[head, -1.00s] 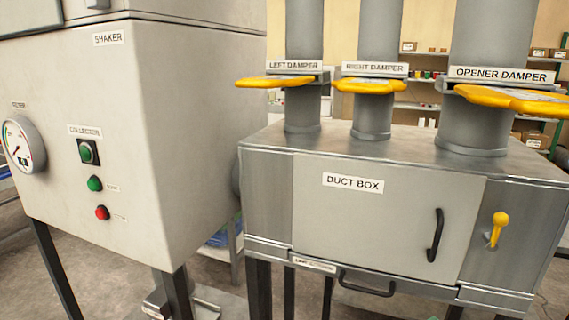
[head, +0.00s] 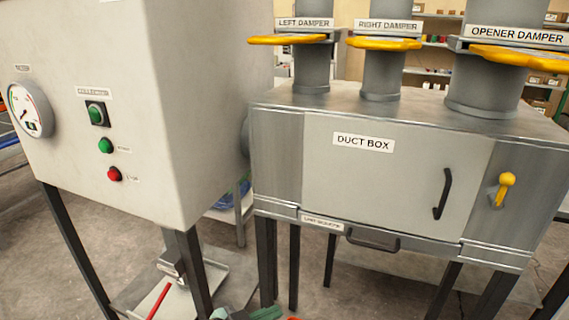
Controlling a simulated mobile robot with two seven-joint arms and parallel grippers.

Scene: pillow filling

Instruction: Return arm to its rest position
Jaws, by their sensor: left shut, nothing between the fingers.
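My left gripper (head: 262,314) shows only as a small green-grey sliver at the bottom edge of the head view, below the gap between the shaker and the duct box. It is shut and holds nothing that I can see; most of it and its arm are out of frame. It is apart from the duct box (head: 400,187) and the shaker cabinet (head: 205,120). My right gripper is not in view.
The duct box door is closed, with a black handle (head: 442,194) and a yellow latch (head: 503,189). A black drawer handle (head: 373,240) sticks out below. Yellow damper plates (head: 384,43) project above. Dark legs (head: 71,250) stand under the shaker. The foreground floor shows open patches.

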